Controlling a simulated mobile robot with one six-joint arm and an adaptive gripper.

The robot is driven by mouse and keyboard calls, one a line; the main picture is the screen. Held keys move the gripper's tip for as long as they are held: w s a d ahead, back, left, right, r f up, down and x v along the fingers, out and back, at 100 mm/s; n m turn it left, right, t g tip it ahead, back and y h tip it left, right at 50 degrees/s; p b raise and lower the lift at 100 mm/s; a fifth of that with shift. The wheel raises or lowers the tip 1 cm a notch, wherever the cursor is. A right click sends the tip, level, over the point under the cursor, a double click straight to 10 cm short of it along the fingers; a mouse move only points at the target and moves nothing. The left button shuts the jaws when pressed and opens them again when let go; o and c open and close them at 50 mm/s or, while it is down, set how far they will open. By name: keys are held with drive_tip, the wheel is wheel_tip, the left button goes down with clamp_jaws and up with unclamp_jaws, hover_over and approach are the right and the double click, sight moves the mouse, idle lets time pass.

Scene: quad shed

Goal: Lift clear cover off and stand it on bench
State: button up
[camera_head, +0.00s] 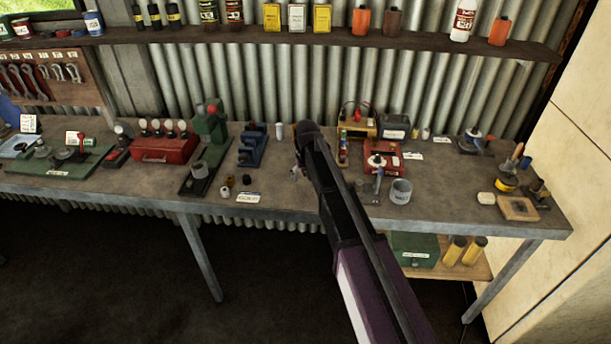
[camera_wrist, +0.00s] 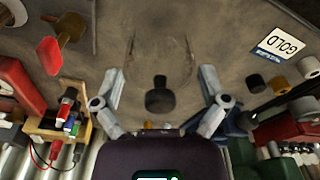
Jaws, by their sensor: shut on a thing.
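The clear cover (camera_wrist: 160,52) shows in the wrist view as a faint, see-through outline between the fingers of my gripper (camera_wrist: 160,84). My gripper is shut on it, one finger at each side. A small dark knob-like shape (camera_wrist: 158,100) shows in the middle; I cannot tell if it is part of the cover or lies behind it. The bare grey-brown bench (camera_wrist: 230,30) shows around and through the cover. In the head view the wrist end of my arm is over the middle of the bench (camera_head: 285,200), and the cover is not clear there. I cannot tell its height above the bench.
A red tool (camera_wrist: 50,55) and a wooden rack (camera_wrist: 58,122) are at left. In the head view, a green press (camera_head: 208,125) and a grey cup (camera_head: 400,191) flank my arm.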

drive_tip(key=shift+f+b, duration=0.85)
drive_tip(key=shift+f, duration=0.2)
drive_tip(key=shift+f+b, duration=0.3)
drive_tip(key=shift+f, duration=0.05)
drive_tip(key=o, duration=0.8)
drive_tip(key=shift+c, duration=0.2)
drive_tip(key=shift+r, duration=0.1)
drive_tip(key=shift+r+p, duration=2.95)
drive_tip(key=shift+p, duration=0.1)
drive_tip(key=s+d+m+g, duration=0.1)
drive_tip(key=s+d+m, duration=0.3)
drive_tip(key=s+d, duration=1.9)
drive_tip(key=s, duration=0.3)
drive_tip(key=shift+d+f, duration=0.2)
